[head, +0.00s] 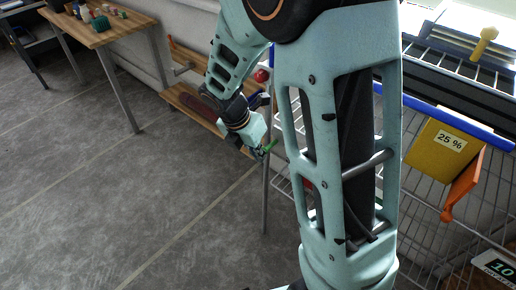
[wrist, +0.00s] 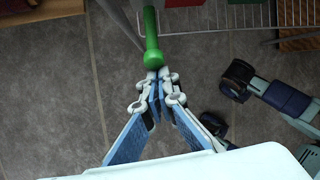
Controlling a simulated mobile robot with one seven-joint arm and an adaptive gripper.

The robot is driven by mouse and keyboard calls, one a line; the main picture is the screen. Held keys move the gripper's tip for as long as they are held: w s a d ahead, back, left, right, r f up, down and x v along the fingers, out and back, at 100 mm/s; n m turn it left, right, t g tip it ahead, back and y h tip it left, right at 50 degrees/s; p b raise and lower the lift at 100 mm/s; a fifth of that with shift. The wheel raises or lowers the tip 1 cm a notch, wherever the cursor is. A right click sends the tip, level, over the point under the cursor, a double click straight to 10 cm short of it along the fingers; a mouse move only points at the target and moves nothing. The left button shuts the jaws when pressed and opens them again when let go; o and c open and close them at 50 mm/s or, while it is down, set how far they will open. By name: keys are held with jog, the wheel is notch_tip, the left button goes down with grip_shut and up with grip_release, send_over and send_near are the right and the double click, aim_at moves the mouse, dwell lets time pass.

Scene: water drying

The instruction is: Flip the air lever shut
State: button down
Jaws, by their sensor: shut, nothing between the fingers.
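A green lever (wrist: 151,40) with a rounded end stands at the top middle of the wrist view. I take it to be the air lever. It also shows small in the head view (head: 270,146), beside my gripper (head: 260,152). In the wrist view my gripper (wrist: 156,74) is shut and empty, with its fingertips together right at the lever's rounded end. I cannot tell whether they touch it. The lever's far end and mount are cut off or hidden.
A wire rack with a blue rail (head: 433,109) stands at the right, with a yellow "25 %" panel (head: 440,152) and an orange piece (head: 462,186). A wooden table (head: 117,25) with small blocks stands at the far left. The grey floor (head: 130,185) between is clear.

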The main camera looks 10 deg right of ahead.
aim_at(265, 151)
jog(key=shift+w+d+r+g+y+p, duration=0.3)
jog(key=shift+r+p, duration=0.35)
jog(key=shift+p, duration=1.3)
jog(key=shift+w+d+r+g+y+p, duration=0.2)
jog(key=shift+r+y+p, duration=0.4)
jog(key=shift+p, duration=1.4)
jog(key=shift+w+d+r+g+y+p, duration=0.2)
jog(key=shift+r+p, duration=0.55)
jog(key=shift+p, duration=1.2)
jog(key=shift+d, duration=0.15)
jog(key=shift+s+r, duration=0.1)
jog(key=shift+r+p, duration=0.9)
jog(key=shift+p, duration=0.1)
